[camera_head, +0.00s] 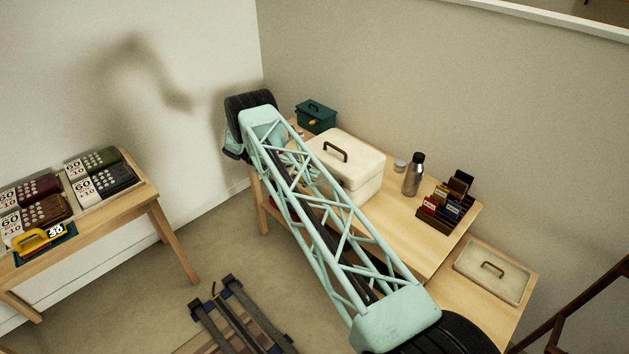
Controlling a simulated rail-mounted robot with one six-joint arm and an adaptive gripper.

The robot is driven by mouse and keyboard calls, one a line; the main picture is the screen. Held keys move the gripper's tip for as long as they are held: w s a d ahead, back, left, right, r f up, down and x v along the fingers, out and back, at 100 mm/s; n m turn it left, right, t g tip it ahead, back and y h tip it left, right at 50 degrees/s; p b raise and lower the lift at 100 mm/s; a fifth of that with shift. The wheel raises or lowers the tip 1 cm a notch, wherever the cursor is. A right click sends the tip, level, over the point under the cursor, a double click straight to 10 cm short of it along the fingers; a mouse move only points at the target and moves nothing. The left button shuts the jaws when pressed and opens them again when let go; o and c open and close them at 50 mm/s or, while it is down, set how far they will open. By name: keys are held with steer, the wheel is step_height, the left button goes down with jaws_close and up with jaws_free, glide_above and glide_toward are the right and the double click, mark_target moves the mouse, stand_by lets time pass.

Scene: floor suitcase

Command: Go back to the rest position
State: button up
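My arm's pale green lattice link crosses the middle of the head view from lower right to upper left, ending in a dark joint above the back table. My gripper is not visible; whether it is open or shut does not show. A cream box (346,165) with a brown handle stands on the wooden table (400,235), partly hidden behind my arm.
A green box (316,116), a steel flask (413,174), a small jar (400,165) and a card rack (447,206) stand on that table. A handled lid (492,270) lies lower right. The left table (130,205) holds several keyed machines and a yellow-handled item (39,240). A dark-railed frame (240,320) lies on the floor.

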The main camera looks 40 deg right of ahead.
steer(key=shift+w, duration=0.1)
stand_by(0.7)
steer(key=a+r+m+t+y+b, duration=0.1)
steer(key=a+r+m+t, duration=0.15)
steer(key=r, duration=0.85)
steer(key=a+r+m+t+y+b, duration=0.1)
steer(key=a+r+m+t, duration=0.2)
steer(key=r, duration=0.8)
steer(key=s+a+r+m+t+y+b, duration=0.1)
steer(key=s+a+r+m+t, duration=0.15)
steer(key=s+a+r, duration=0.45)
steer(key=s+a+r+m+t+y+b, duration=0.1)
steer(key=s+a+r+m, duration=0.25)
steer(key=r, duration=0.55)
steer(key=s+a+r+m+t+y+b, duration=0.1)
steer(key=s+a+r+m+t, duration=0.15)
steer(key=s+a, duration=0.45)
steer(key=s+a+r+m+t+y+b, duration=0.1)
steer(key=s+a+r+m+t, duration=0.2)
steer(key=s, duration=0.9)
steer(key=s+a+f+m+t+y, duration=0.1)
steer(key=s+a+m+t, duration=0.1)
steer(key=s, duration=0.6)
steer(key=s+a+f+m+t+y+b, duration=0.1)
steer(key=s+a+m, duration=0.3)
steer(key=s, duration=0.4)
steer(key=shift+s+a+f+t, duration=0.25)
steer(key=shift+a+f+t, duration=0.1)
